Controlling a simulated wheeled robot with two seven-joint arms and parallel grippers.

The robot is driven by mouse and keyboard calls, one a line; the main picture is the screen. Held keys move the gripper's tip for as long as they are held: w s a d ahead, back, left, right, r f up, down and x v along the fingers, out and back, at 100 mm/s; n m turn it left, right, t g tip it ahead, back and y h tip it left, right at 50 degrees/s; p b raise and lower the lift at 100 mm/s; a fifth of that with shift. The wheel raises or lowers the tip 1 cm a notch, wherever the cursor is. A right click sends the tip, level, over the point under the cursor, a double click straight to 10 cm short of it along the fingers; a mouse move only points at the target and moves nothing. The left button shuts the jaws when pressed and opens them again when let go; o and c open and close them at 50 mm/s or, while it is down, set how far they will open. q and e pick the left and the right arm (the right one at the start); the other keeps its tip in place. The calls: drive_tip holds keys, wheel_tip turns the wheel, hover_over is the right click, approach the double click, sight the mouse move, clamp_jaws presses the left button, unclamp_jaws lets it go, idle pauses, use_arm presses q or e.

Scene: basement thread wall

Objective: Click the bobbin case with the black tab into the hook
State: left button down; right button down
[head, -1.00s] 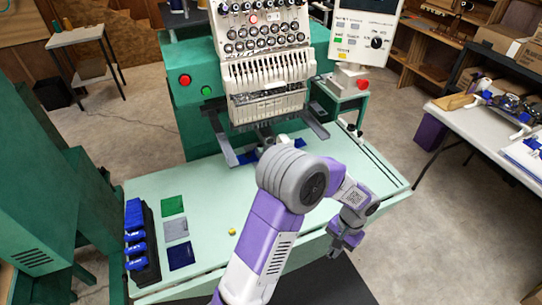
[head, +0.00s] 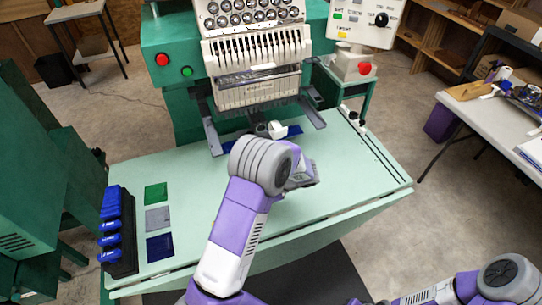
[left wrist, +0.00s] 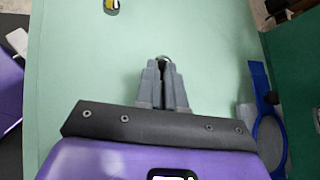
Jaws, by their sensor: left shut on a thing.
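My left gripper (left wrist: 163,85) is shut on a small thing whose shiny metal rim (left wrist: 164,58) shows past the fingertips. The fingers cover most of it, and no black tab can be made out. A small yellow, black and white piece (left wrist: 112,5) lies on the table at the top of the left wrist view. A small white rounded part (head: 276,130) shows below the machine's needle head; I cannot tell whether it is the hook. My right gripper's fingers are not visible; its arm enters at lower right.
The embroidery machine (head: 256,88) stands at the back of the pale green table (head: 340,180). A rack with blue items (head: 112,228) and green, grey and navy patches (head: 158,218) are at left. A blue curved part (left wrist: 268,130) lies right of my left gripper.

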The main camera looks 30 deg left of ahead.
use_arm(q)
drive_tip(key=w+m+t+y, duration=0.1)
drive_tip(key=w+a+r+m+t+y, duration=0.1)
drive_tip(key=y, duration=0.1)
drive_tip(key=w+a+m+t+y+b, duration=0.1)
drive_tip(key=shift+a+r+m+y, duration=0.2)
drive_tip(key=shift+r+m+y, duration=0.2)
drive_tip(key=w+d+r+m+t+y+b, duration=0.25)
drive_tip(key=w+r+m+t, duration=0.4)
drive_tip(key=w+t, duration=0.5)
drive_tip(key=shift+m+t, duration=0.35)
drive_tip(key=shift+t, duration=0.6)
drive_tip(key=shift+w+a+f+b, duration=0.15)
drive_tip(key=shift+w+a, duration=0.3)
drive_tip(key=shift+a, duration=0.3)
drive_tip(key=shift+w+a+f+b, duration=0.15)
drive_tip(key=shift+w+a, duration=0.35)
drive_tip(key=shift+a, duration=0.3)
drive_tip(key=shift+w+a+f+b, duration=0.15)
drive_tip(key=shift+w+a, duration=0.3)
drive_tip(key=shift+a, duration=0.3)
drive_tip(key=shift+w+a, duration=0.2)
drive_tip(key=shift+w+a, duration=0.15)
drive_tip(key=shift+a, duration=0.05)
